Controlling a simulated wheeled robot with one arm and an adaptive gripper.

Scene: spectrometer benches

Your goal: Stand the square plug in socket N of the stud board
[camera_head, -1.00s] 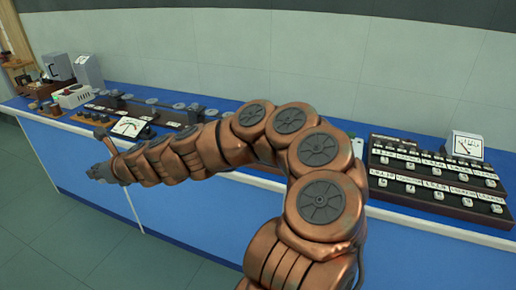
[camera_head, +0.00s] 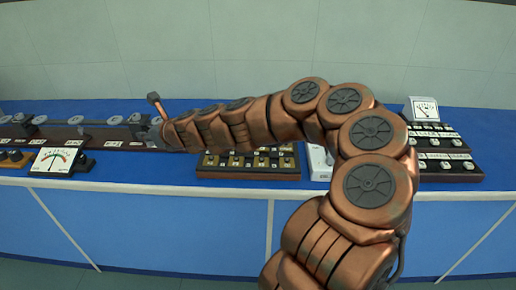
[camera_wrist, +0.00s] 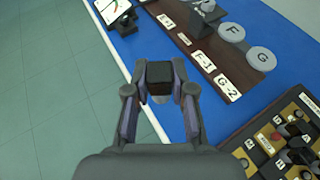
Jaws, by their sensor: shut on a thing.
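In the wrist view my gripper (camera_wrist: 158,90) is shut on a dark, square-ended block, the square plug (camera_wrist: 159,73). A dark board with pale labels and several studs or sockets, likely the stud board (camera_wrist: 240,152), is at lower right in the wrist view. It also shows mid-bench in the head view (camera_head: 248,175), partly behind my arm. I cannot read an N.
A brown plank (camera_wrist: 215,78) with discs F and G and labels lies along the blue bench (camera_wrist: 140,48). A dial meter (camera_head: 55,160) stands at the left front. A white box (camera_head: 319,165) and a black switch box (camera_head: 455,172) with a meter stand right. Open floor is in front.

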